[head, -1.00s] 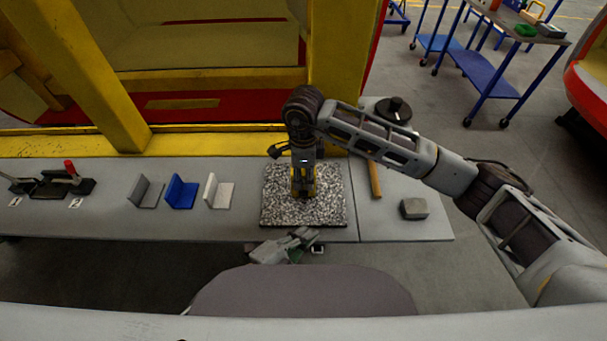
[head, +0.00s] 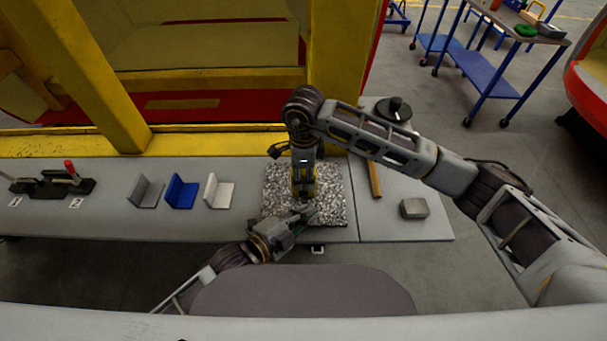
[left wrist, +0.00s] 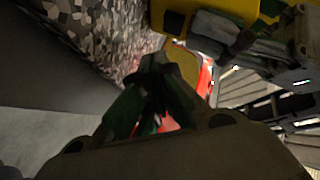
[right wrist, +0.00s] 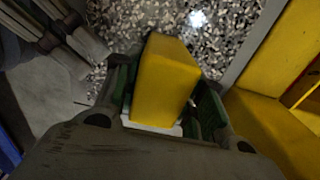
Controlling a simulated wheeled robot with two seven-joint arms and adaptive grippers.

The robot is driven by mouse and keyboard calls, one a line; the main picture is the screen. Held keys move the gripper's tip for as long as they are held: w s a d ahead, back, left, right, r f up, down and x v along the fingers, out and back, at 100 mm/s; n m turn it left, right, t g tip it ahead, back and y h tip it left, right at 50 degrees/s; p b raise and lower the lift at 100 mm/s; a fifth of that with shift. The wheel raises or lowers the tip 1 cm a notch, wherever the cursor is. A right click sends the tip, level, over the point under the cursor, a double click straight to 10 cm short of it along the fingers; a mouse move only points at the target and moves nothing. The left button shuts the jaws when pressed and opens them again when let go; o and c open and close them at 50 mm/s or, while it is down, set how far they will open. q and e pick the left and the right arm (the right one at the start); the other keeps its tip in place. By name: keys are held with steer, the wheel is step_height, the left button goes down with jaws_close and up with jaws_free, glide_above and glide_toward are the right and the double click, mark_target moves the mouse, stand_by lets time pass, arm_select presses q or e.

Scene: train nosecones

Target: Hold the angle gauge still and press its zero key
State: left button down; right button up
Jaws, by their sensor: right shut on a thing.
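The angle gauge (right wrist: 165,80) is a yellow block standing on the speckled granite plate (head: 335,205). My right gripper (head: 303,195) comes down from above and is shut on the gauge, with a finger on each side of it in the right wrist view. My left gripper (head: 308,213) is low at the plate's front edge, just in front of the gauge. Its fingertips (left wrist: 160,65) meet, with nothing seen between them. In the left wrist view the gauge (left wrist: 200,8) shows at the top, close to the fingertips. I cannot make out the zero key or tell whether they touch.
Grey, blue and white angle blocks (head: 181,192) stand on the bench left of the plate. A toggle clamp fixture (head: 60,185) is at the far left. A grey block (head: 414,208) and a wooden-coloured bar (head: 374,180) lie on the right.

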arm_select(q)
steer(key=shift+w, duration=1.25)
steer(key=shift+w, duration=0.45)
stand_by(1.1)
steer(key=shift+s, duration=0.55)
stand_by(0.4)
steer(key=shift+s, duration=2.95)
arm_select(e)
steer(key=o, duration=0.9)
steer(key=shift+o, duration=0.2)
